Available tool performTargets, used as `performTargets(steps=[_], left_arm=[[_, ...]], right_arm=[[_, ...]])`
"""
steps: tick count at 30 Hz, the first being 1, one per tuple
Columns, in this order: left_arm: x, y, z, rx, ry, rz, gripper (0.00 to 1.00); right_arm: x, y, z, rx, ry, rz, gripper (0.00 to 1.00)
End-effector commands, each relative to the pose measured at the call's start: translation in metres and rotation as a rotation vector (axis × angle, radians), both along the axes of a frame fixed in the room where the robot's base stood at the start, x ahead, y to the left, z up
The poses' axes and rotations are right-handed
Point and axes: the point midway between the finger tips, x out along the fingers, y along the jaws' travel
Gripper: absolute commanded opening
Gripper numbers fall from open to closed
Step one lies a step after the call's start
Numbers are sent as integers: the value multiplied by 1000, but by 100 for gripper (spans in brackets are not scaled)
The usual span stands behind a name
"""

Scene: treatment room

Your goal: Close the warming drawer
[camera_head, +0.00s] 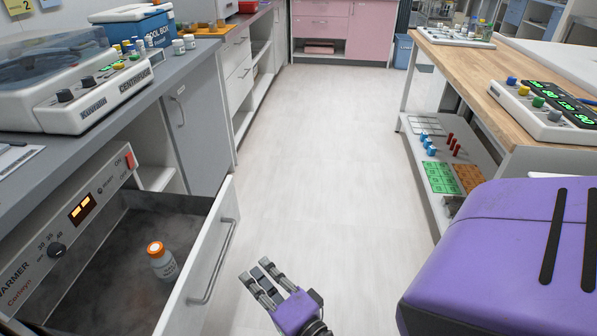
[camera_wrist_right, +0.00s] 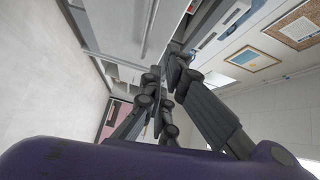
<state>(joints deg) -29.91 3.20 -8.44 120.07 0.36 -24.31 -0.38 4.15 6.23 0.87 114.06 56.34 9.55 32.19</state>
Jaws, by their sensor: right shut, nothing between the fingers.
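The warming drawer (camera_head: 208,262) stands open at the lower left of the head view, pulled out from the warmer's panel (camera_head: 70,232). A bottle with an orange cap (camera_head: 163,262) stands inside it. The drawer's front carries a long metal handle (camera_head: 217,262). My right gripper (camera_head: 258,272) is shut and empty, just right of the drawer front and apart from the handle. In the right wrist view its dark fingers (camera_wrist_right: 165,85) show, with a pale front and a bar handle (camera_wrist_right: 150,30) beyond them. My left gripper is not in view.
A grey counter with a centrifuge (camera_head: 75,75) runs above the drawer. A grey cabinet door (camera_head: 197,120) is behind it. A wooden-topped table (camera_head: 450,60) with a lower shelf stands at the right. The pale floor (camera_head: 310,140) between is clear.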

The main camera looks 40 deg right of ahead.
Motion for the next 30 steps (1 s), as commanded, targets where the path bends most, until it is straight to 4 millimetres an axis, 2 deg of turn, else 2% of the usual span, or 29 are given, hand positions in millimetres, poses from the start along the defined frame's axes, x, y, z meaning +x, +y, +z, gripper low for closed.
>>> performTargets(steps=[1,3,8,14,21,24,30], left_arm=[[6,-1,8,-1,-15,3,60],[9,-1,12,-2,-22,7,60],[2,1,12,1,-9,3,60],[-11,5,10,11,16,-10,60],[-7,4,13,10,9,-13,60],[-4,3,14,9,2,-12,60],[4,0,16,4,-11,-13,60]], right_arm=[[-1,-7,7,66,-21,-28,0],[-1,-11,10,117,-37,-47,0],[13,-13,11,129,-42,-48,0],[53,-17,12,129,-42,-47,0],[102,-23,10,125,-38,-45,0],[113,-10,10,127,-37,-45,0],[126,0,9,123,-35,-45,0]])
